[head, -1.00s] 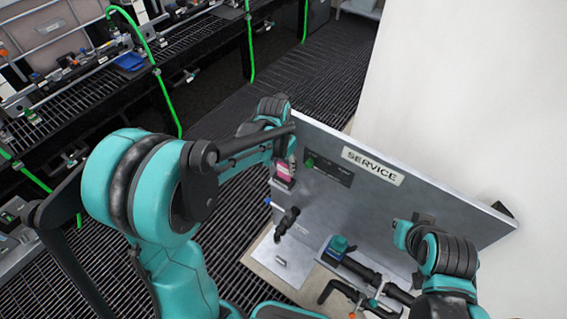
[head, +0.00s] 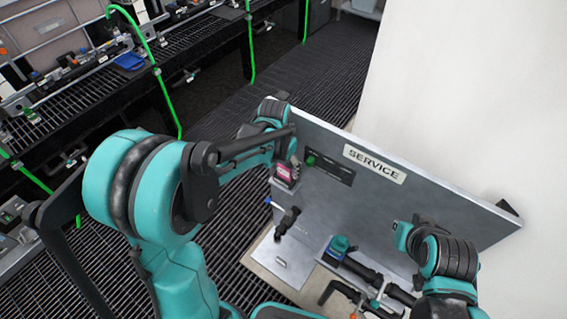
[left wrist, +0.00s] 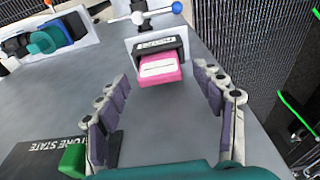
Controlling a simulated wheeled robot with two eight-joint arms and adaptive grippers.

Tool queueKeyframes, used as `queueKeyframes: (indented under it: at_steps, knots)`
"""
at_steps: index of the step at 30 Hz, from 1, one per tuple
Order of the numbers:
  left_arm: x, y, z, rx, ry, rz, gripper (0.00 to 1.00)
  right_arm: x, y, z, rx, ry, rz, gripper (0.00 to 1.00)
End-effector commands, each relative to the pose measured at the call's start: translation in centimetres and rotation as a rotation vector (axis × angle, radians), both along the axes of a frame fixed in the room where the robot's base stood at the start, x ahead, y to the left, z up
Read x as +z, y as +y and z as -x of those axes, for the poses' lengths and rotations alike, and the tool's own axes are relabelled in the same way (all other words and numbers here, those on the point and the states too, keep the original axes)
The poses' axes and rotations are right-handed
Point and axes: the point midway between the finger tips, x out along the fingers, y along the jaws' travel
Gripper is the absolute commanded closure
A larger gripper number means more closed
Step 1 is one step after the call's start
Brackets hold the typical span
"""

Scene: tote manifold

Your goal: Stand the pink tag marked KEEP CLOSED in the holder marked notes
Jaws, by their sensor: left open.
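The pink tag (left wrist: 160,70) shows in the left wrist view with a white label, its lettering too small to read. It sits at a dark holder (left wrist: 150,45) with a white label, also unreadable, on the grey panel. It appears to be seated in the holder. In the head view the pink tag (head: 284,172) shows near the panel's left edge, framed in dark. My left gripper (left wrist: 161,80) is open, its fingers on either side and apart from the tag; in the head view the left gripper (head: 289,160) is partly hidden by its arm. My right gripper's fingers are hidden.
The grey panel (head: 400,215) carries a SERVICE sign (head: 374,163) and a dark strip with a green piece (head: 311,160). A blue-tipped valve handle (left wrist: 176,8) is just beyond the holder. A teal-topped item (head: 340,245) and black pipes stand below the panel.

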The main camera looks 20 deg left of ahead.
Motion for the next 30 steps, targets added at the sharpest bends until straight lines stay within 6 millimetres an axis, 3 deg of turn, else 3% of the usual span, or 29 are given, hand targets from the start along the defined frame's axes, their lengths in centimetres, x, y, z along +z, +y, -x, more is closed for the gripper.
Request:
queueKeyframes:
  at_steps: [5, 18, 24, 30]
  knots:
    - [1.8, 0.1, 0.3, 0.0, 0.0, 0.0, 0.32, 0.0, 0.0, 0.0, 0.0, 0.0, 0.0, 1.0]
    - [10.4, 0.6, 1.5, 0.001, 0.0, 0.0, 0.32, 0.0, 0.0, 0.0, 0.0, 0.0, 0.0, 1.0]
    - [11.7, 0.6, 1.7, 0.0, 0.0, 0.0, 0.32, 0.0, 0.0, 0.0, 0.0, 0.0, 0.0, 1.0]
    - [11.8, 0.6, 1.7, 0.0, 0.0, 0.0, 0.32, 0.0, 0.0, 0.0, 0.0, 0.0, 0.0, 1.0]
